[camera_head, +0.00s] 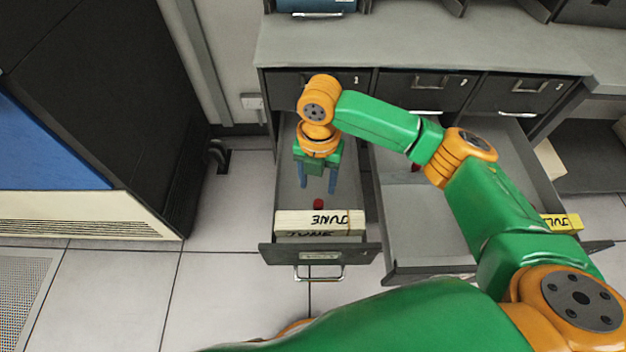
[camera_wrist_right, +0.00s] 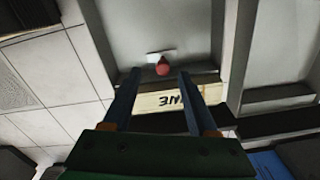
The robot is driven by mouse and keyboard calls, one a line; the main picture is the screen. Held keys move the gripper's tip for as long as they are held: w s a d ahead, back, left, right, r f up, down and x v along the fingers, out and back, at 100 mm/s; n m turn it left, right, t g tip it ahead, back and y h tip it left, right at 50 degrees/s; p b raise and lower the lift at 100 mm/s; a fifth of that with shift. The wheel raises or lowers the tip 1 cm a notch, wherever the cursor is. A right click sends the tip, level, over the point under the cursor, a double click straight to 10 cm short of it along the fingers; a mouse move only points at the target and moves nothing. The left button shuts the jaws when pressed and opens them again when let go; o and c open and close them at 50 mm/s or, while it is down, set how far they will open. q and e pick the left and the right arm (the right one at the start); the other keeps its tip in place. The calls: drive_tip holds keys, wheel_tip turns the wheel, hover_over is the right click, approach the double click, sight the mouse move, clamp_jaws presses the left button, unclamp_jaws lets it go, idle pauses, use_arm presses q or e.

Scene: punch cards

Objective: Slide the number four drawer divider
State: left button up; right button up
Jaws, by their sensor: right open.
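The pulled-out left drawer (camera_head: 276,185) holds a pale block of cards marked JUNE (camera_head: 290,222) near its front; the block also shows in the right wrist view (camera_wrist_right: 150,103). A small red knob (camera_head: 318,204) stands just behind the cards. In the right wrist view the red knob (camera_wrist_right: 163,66) has a small light plate beside it; I take it for part of the divider, whose number I cannot read. My right gripper (camera_head: 318,187) points down over this drawer, open and empty. In the wrist view its fingertips appear on either side of the knob; contact is unclear. My left gripper is not in view.
Another open drawer (camera_head: 420,245) stands to the right, partly hidden by my right arm. A yellow card marked JULY (camera_head: 562,222) shows farther right. Shut drawers (camera_head: 430,88) sit under the grey counter (camera_head: 420,45). A dark cabinet (camera_head: 110,90) stands left; tiled floor (camera_head: 215,270) is clear.

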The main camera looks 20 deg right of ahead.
sight(319, 202)
drive_tip(key=f, duration=0.1)
drive_tip(key=s+f, duration=0.1)
drive_tip(key=f, duration=0.2)
drive_tip(key=shift+s+f, duration=0.25)
drive_tip(key=shift+s, duration=0.1)
drive_tip(key=shift+w+f, duration=0.3)
drive_tip(key=shift+f, duration=0.25)
drive_tip(key=shift+s+r, duration=0.1)
clamp_jaws()
idle(0.4)
